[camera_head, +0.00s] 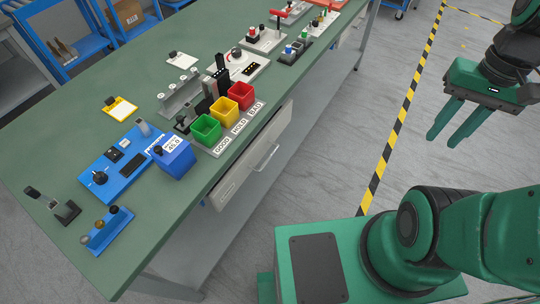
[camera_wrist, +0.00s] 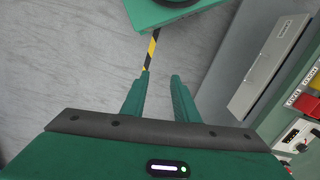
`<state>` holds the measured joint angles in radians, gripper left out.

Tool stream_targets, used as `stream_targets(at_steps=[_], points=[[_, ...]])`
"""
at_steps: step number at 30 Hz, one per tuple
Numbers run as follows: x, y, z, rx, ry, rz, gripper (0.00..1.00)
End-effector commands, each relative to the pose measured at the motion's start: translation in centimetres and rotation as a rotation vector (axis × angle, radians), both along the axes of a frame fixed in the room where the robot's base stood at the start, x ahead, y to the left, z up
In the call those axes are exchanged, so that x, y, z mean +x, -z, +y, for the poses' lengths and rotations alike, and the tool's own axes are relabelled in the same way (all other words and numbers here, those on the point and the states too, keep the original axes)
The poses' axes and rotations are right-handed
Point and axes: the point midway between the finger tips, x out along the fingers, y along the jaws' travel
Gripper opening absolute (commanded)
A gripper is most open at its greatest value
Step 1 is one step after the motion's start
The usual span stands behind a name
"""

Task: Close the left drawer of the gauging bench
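The left drawer (camera_head: 235,181) of the gauging bench (camera_head: 60,125) is a long light-grey front with a bar handle (camera_head: 267,158), below the red, yellow and green bins. It appears to stand out from the bench front, but I cannot tell how far. In the wrist view the drawer (camera_wrist: 262,75) is at the upper right, apart from my fingers. My gripper (camera_head: 443,140) is at the right of the head view, over the floor and well away from the drawer. Its two green fingers (camera_wrist: 160,75) are apart with nothing between them.
Green (camera_head: 206,129), yellow (camera_head: 224,112) and red (camera_head: 241,95) bins stand on the bench above the drawer. A blue gauge device (camera_head: 125,160) and blue box (camera_head: 174,157) are to their left. Open floor (camera_head: 335,130) with a yellow-black stripe (camera_head: 400,130) lies between bench and gripper.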

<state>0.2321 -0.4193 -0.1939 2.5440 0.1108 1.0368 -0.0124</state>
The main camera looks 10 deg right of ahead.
Motion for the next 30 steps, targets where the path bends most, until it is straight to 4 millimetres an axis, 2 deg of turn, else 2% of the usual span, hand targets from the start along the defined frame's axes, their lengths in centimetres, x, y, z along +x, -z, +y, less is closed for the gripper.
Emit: stream_targets(at_steps=[8,15,24,30], points=[[6.3,4.0,1.6,0.108,-0.166,0.069,0.27],[10.9,8.8,4.1,0.25,-0.295,0.103,0.27],[15.1,15.5,8.3,0.48,-0.42,0.11,0.27],[17.0,19.8,11.6,0.659,-0.471,0.091,0.27]])
